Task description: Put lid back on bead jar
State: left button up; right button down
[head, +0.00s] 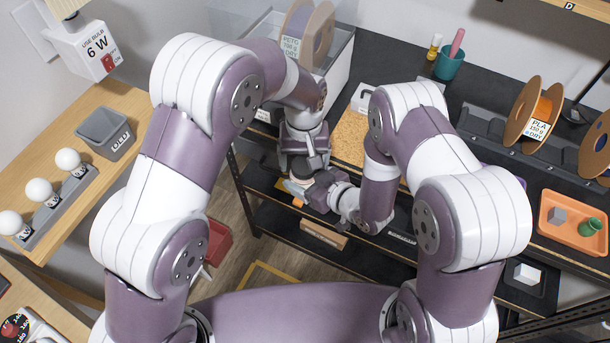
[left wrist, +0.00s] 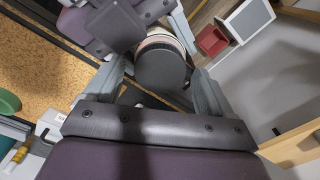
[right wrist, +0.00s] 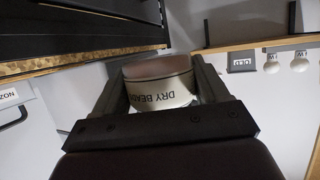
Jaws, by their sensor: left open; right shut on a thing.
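The bead jar (right wrist: 162,90), marked "DRY BEA…" upside down in the right wrist view, is between the fingers of my right gripper (right wrist: 158,82), which is shut on it. A brownish round end of the jar faces the top of that picture. In the left wrist view a dark grey round lid (left wrist: 160,70) lies over the jar, whose pale and pinkish side (left wrist: 160,40) shows past it. I cannot tell whether the lid is fully seated. My left gripper (left wrist: 158,80) is open, its fingers on either side of the lid. In the head view the hands hide most of both.
The dark workbench (head: 400,98) with a cork mat (head: 350,138) lies behind the hands. A teal cup (head: 449,63), filament spools (head: 533,112) and an orange tray (head: 573,222) stand to the right. A bulb shelf (head: 90,170) is at left, and a red bin (head: 217,243) is below.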

pick_arm(q)
notch_tip(320, 180, up, 4)
jog(key=shift+r, duration=0.15)
